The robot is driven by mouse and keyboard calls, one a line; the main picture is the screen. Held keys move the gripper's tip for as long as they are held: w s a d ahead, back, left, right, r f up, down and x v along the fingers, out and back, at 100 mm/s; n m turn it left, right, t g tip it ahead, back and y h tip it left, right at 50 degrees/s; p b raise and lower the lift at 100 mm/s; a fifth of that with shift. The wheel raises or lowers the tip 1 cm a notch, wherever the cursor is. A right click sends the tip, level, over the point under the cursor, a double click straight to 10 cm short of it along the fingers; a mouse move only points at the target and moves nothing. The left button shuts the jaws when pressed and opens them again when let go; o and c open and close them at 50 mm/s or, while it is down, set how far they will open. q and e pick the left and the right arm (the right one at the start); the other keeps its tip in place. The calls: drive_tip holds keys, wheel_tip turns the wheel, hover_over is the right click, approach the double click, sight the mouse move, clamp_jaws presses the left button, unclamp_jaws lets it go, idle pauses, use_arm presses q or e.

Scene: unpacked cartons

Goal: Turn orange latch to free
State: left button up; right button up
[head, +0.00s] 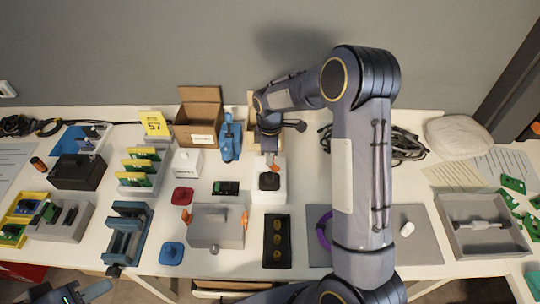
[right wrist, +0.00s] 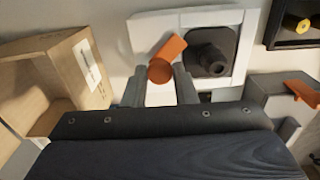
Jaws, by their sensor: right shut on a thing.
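The orange latch (right wrist: 167,58) sits on a white fixture (head: 266,196), beside a black square part with a round dark knob (right wrist: 210,58). In the right wrist view, the latch lies slanted between the fingertips of my right gripper (right wrist: 160,85), which is shut on it. In the head view, the latch (head: 273,167) is only a small orange patch, and my right gripper (head: 267,152) reaches it from behind the fixture. My left gripper (head: 76,294) is cut off at the bottom left edge, away from the latch; its jaws are unclear.
An open cardboard carton (head: 199,135) and a blue clamp (head: 230,140) stand left of the right gripper. A grey box with orange clips (head: 216,232) and a black tray with brass parts (head: 288,255) lie in front. My right arm hides part of the table.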

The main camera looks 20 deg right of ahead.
drive_tip(key=n, duration=0.4)
drive_tip(key=shift+n, duration=2.6)
drive_tip(key=o, duration=1)
wheel_tip(320, 180, up, 8)
drive_tip(key=shift+s+f, duration=0.1)
